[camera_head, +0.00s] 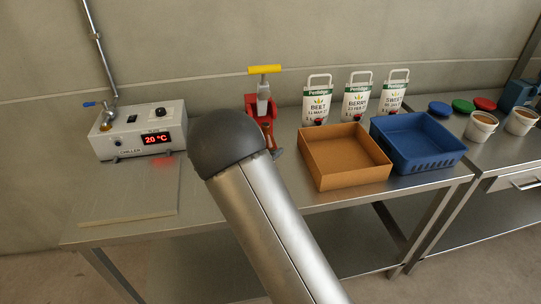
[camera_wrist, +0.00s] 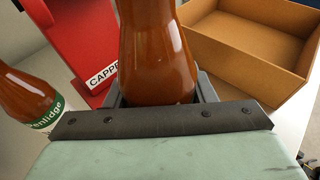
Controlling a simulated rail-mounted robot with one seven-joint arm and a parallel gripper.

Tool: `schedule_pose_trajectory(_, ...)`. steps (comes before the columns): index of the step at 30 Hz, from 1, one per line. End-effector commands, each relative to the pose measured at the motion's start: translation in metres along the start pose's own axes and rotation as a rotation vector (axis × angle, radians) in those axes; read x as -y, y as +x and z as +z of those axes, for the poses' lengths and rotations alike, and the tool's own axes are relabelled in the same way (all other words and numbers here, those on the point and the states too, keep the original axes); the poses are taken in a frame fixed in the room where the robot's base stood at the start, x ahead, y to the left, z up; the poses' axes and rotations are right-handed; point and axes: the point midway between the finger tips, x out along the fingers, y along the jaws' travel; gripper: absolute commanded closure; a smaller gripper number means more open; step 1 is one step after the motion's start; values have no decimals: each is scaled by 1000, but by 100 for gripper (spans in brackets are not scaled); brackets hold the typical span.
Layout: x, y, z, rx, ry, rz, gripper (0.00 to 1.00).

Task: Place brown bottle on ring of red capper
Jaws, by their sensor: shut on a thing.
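The brown bottle (camera_wrist: 156,50) is between the fingers of my gripper (camera_wrist: 160,90) in the wrist view, and the gripper is shut on it. The bottle's top runs out of the picture, and its lower part is hidden behind the gripper body. The red capper (camera_wrist: 72,28), with a "CAPPER" label, stands just beyond and to the left of the held bottle. In the head view the red capper (camera_head: 254,106) with its yellow handle (camera_head: 264,69) stands at the back of the steel table. My arm hides its lower part there. The capper's ring cannot be made out.
A second brown bottle (camera_wrist: 28,100) with a green label stands left of my gripper. An orange-brown box (camera_head: 345,171) and a blue crate (camera_head: 416,158) stand right of the capper. Several white pouches stand behind them. A chiller (camera_head: 138,130) is at left.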

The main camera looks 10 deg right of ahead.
Motion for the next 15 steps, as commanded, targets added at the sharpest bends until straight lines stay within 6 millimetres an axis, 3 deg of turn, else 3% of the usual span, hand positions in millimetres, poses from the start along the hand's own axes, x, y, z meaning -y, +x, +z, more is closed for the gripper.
schedule_pose_trajectory(8,-3,18,-10,2,0,0,93)
schedule_pose_trajectory(15,-3,26,-38,3,1,0,93)
